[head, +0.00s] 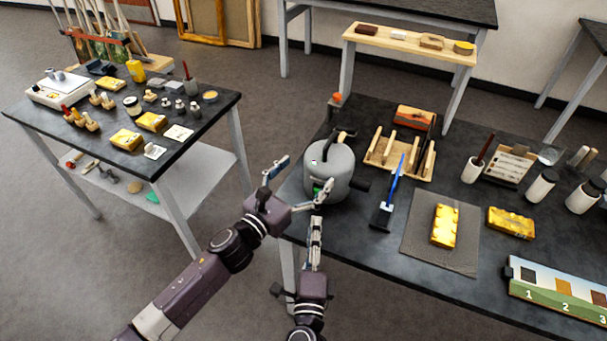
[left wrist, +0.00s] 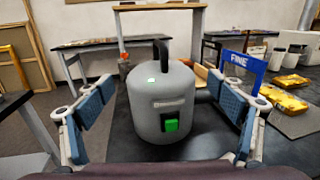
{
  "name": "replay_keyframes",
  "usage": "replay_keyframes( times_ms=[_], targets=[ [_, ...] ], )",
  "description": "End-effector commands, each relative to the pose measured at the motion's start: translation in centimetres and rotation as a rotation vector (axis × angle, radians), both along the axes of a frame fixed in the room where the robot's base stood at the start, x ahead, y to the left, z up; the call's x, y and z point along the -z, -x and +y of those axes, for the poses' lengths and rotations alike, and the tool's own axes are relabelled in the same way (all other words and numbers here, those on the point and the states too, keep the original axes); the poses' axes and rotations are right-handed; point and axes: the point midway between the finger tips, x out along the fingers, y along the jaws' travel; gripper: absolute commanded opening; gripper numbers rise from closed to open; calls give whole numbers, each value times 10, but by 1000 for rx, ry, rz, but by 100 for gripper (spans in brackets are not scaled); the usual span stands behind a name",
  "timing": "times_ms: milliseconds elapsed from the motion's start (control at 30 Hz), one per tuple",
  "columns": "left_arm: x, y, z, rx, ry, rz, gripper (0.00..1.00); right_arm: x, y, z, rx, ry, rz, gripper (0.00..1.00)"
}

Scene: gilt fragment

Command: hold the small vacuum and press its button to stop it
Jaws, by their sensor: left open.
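The small vacuum (head: 335,172) is a grey rounded canister with a black handle on top. It stands upright at the left end of the dark workbench. Its green button (left wrist: 171,126) faces my left wrist camera, low on the body. My left gripper (head: 301,174) is open in front of the vacuum. In the left wrist view its blue-grey fingers stand to either side of the canister, with visible space around it. My right gripper (head: 316,222) is below the left one, near the bench's front edge. Its fingers look close together, but I cannot tell whether they are shut.
A blue tool on a black stand (head: 382,214) and a wooden rack (head: 385,163) stand right of the vacuum. A grey mat (head: 418,248) with a yellow block (head: 444,226) lies farther right. A second table (head: 196,148) on the left is crowded. Floor between the tables is clear.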

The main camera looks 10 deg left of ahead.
Motion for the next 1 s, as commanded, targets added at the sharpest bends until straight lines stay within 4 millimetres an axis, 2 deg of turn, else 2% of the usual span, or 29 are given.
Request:
replay_keyframes(
  times_ms=[300, 500, 867, 1000],
  targets=[
    [-1, -42, -23, -1, 0, -1, 86, 0, 0, 0, 0, 0, 0, 29],
    [0, -60, -33, -1, 1, 0, 86, 0, 0, 0, 0, 0, 0, 29],
    [0, -64, -35, -1, 1, 2, 86, 0, 0, 0, 0, 0, 0, 29],
    [0, -64, -35, -1, 1, 2, 71, 0, 0, 0, 0, 0, 0, 29]
  ],
)
